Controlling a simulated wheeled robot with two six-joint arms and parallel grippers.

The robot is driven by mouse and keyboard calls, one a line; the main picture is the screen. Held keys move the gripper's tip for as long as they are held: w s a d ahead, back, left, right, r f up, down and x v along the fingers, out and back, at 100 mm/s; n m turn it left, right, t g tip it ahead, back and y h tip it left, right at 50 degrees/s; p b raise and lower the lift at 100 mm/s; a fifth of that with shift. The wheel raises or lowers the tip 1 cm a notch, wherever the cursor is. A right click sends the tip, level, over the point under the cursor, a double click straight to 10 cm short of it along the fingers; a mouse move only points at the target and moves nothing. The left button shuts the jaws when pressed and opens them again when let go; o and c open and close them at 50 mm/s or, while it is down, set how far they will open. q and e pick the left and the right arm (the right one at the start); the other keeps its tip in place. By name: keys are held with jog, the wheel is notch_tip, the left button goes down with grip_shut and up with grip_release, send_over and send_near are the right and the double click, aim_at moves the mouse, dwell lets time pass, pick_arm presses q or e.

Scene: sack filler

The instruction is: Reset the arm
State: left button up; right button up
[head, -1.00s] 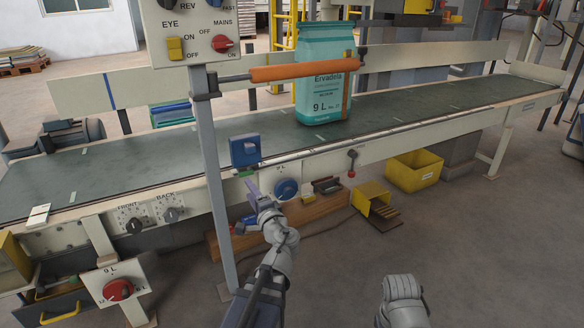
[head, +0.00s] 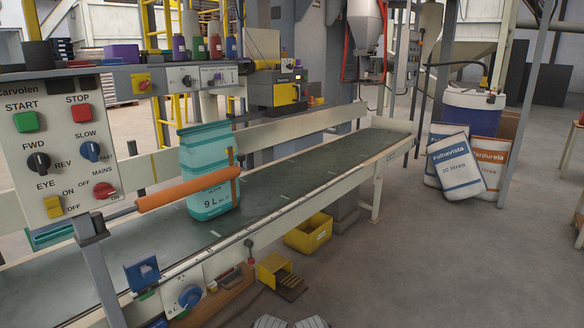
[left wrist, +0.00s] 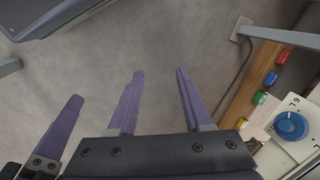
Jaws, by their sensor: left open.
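My left gripper (left wrist: 159,85) is open and empty in the left wrist view, its purple fingers apart over bare grey floor. The conveyor's front panel with a blue dial (left wrist: 290,125) is to the right of the fingers, with a gap between. The head view shows that blue dial (head: 190,297) too, but not my left gripper. Only a grey part of my own body shows at the bottom edge there. My right gripper is in neither view.
A teal sack (head: 208,165) stands on the conveyor belt (head: 300,170) behind an orange roller (head: 185,190). The control box (head: 55,150) is at the left. A yellow bin (head: 308,234) sits under the conveyor. Two sacks stand at the right; floor (head: 430,260) is clear.

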pick_arm(q)
notch_tip(320, 180, up, 38)
jog(key=s+d+p, duration=0.1)
jog(key=p, duration=3.6)
jog(key=shift+d+r, duration=0.15)
jog(key=shift+r, duration=0.1)
